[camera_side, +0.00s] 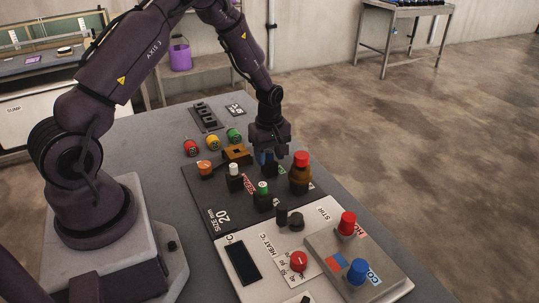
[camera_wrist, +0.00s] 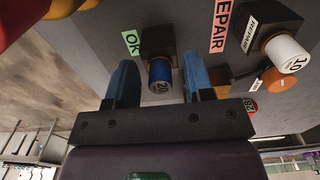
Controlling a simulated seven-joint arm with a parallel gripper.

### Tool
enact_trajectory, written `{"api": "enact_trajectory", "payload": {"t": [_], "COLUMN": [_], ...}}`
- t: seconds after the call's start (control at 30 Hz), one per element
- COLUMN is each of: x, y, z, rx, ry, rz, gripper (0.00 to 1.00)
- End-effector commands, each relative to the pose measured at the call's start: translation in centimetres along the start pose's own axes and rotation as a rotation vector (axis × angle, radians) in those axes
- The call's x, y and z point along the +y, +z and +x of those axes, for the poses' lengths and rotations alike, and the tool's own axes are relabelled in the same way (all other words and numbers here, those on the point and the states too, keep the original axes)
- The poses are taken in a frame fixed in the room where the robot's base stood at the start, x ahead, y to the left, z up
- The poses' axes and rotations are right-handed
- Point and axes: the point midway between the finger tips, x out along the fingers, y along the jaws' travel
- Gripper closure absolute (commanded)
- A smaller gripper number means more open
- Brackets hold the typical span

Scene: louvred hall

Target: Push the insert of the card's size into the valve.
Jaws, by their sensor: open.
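The size card, printed "SIZE mm 20" (camera_side: 219,217), lies flat at the near left of the dark mat. My gripper (camera_side: 268,155) is lowered over the mat's far right. In the wrist view my gripper (camera_wrist: 158,63) is open, its blue fingers on either side of a blue-ended insert (camera_wrist: 161,82) marked 20, which sits in a black holder beside a green OK label. Gaps show on both sides. A white insert (camera_wrist: 287,53) marked 10 stands to the right; a white-topped one (camera_side: 235,170) and a green-topped one (camera_side: 263,188) show in the side view. A brass block with a dark opening (camera_side: 237,153), apparently the valve, lies left of my gripper.
An orange-topped piece (camera_side: 204,168) is at the mat's left. A panel (camera_side: 262,268) with knobs fills the front.

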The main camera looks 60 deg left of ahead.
Motion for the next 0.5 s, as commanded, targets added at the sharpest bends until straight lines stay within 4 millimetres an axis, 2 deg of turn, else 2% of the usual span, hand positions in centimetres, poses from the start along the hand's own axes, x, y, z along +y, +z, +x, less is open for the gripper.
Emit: {"api": "enact_trajectory", "payload": {"t": [0.1, 0.3, 0.5], "x": [0.0, -0.01, -0.01], "y": [-0.01, -0.02, -0.03], "z": [-0.02, -0.02, -0.02], "rx": [0.0, 0.0, 0.0], "ry": [0.0, 0.0, 0.0], "rz": [0.0, 0.0, 0.0], "gripper": [0.54, 1.0, 1.0]}}
